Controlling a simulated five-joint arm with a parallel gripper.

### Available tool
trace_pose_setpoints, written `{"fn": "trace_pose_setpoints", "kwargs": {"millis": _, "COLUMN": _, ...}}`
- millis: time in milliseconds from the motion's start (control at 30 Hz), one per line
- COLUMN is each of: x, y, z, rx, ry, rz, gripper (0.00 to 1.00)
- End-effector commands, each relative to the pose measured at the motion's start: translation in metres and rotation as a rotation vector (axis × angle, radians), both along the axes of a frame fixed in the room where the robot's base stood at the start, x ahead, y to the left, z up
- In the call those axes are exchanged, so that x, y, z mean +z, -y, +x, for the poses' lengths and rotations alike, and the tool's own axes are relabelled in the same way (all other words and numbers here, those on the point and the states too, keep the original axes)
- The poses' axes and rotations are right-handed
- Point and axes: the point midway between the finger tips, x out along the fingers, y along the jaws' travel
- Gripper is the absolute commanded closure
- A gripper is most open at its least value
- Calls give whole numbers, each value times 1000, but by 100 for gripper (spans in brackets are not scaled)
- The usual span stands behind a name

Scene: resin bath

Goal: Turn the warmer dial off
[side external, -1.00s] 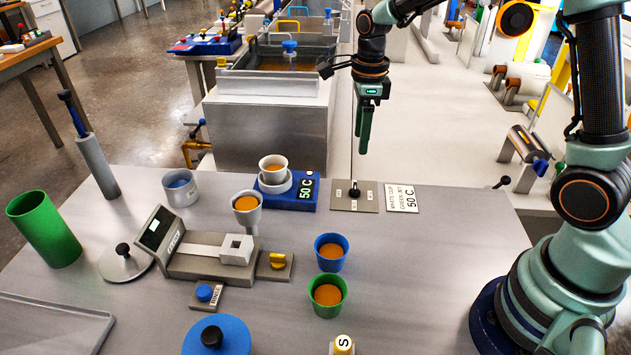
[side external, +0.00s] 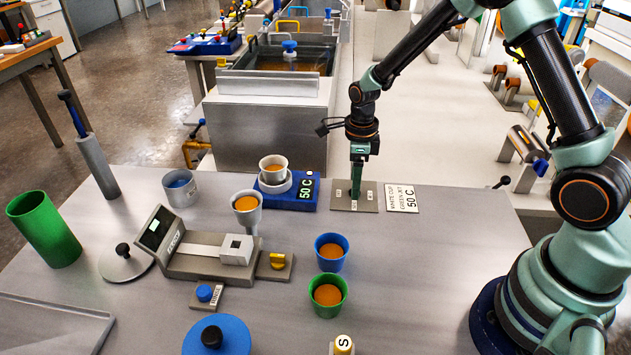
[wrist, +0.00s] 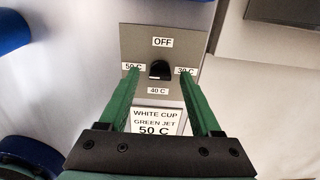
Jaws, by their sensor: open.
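The warmer dial (wrist: 160,70) is a black knob on a grey plate (wrist: 187,48), marked OFF at the top, 50 C left, 30 C right and 40 C below in the wrist view. A small pale mark shows at its lower edge; I cannot tell its setting surely. My gripper (wrist: 158,76) is open, its green fingers on either side of the knob; contact cannot be told. In the side external view my gripper (side external: 356,196) points down at the plate (side external: 371,205) and hides the knob. The blue warmer (side external: 305,204) reads 50 C and holds a white cup (side external: 264,162).
A card (side external: 402,199) reading WHITE CUP, GREEN JET, 50 C lies right of the plate. A blue cup (side external: 319,262) and a green cup (side external: 318,308) of orange liquid stand nearer the camera. The metal bath (side external: 262,130) stands behind. The table right of the cups is clear.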

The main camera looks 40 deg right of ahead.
Motion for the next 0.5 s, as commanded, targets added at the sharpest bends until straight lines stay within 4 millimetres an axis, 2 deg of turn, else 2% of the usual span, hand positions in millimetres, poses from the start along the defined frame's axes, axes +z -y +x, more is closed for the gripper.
{"fn": "trace_pose_setpoints", "kwargs": {"millis": 333, "x": -5, "y": 0, "z": 0, "rx": 0, "ry": 0, "rz": 0, "gripper": 35}}
{"fn": "trace_pose_setpoints", "kwargs": {"millis": 367, "x": -5, "y": 0, "z": 0, "rx": 0, "ry": 0, "rz": 0, "gripper": 39}}
{"fn": "trace_pose_setpoints", "kwargs": {"millis": 500, "x": -5, "y": 0, "z": 0, "rx": 0, "ry": 0, "rz": 0, "gripper": 92}}
